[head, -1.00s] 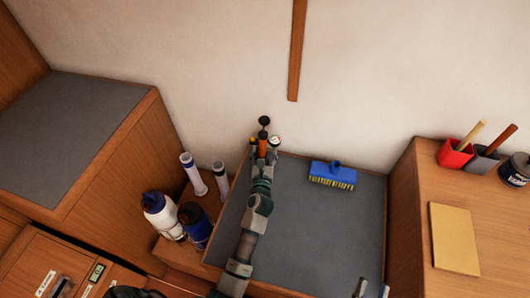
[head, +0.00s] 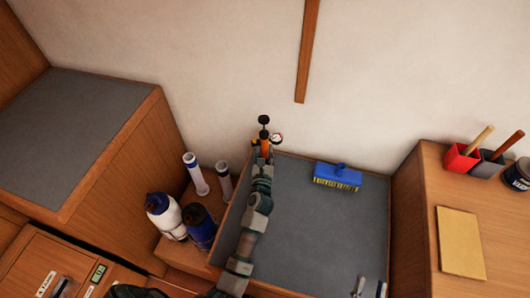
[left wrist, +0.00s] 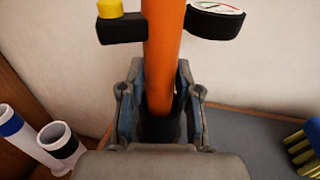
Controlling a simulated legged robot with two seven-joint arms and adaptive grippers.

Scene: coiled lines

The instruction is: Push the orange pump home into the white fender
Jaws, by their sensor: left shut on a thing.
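The orange pump (head: 264,144) has a black handle on top, a round gauge and a yellow knob. My left gripper (head: 262,160) is shut around its orange barrel near the wall end of the grey-topped counter (head: 310,220). The left wrist view shows the barrel (left wrist: 163,50) upright between the two fingers (left wrist: 160,110); its lower end is hidden. The white fender (head: 163,218), with blue ends, stands on a low wooden shelf to the left, apart from the pump. Two fingertips of my right gripper (head: 371,289) show apart at the bottom edge, with nothing between them.
A dark blue fender (head: 201,232) stands beside the white one. Two white tubes (head: 196,176) (head: 224,183) stand behind them, close left of my left gripper. A blue brush (head: 338,176) lies on the counter. The middle of the counter is clear right of my left arm.

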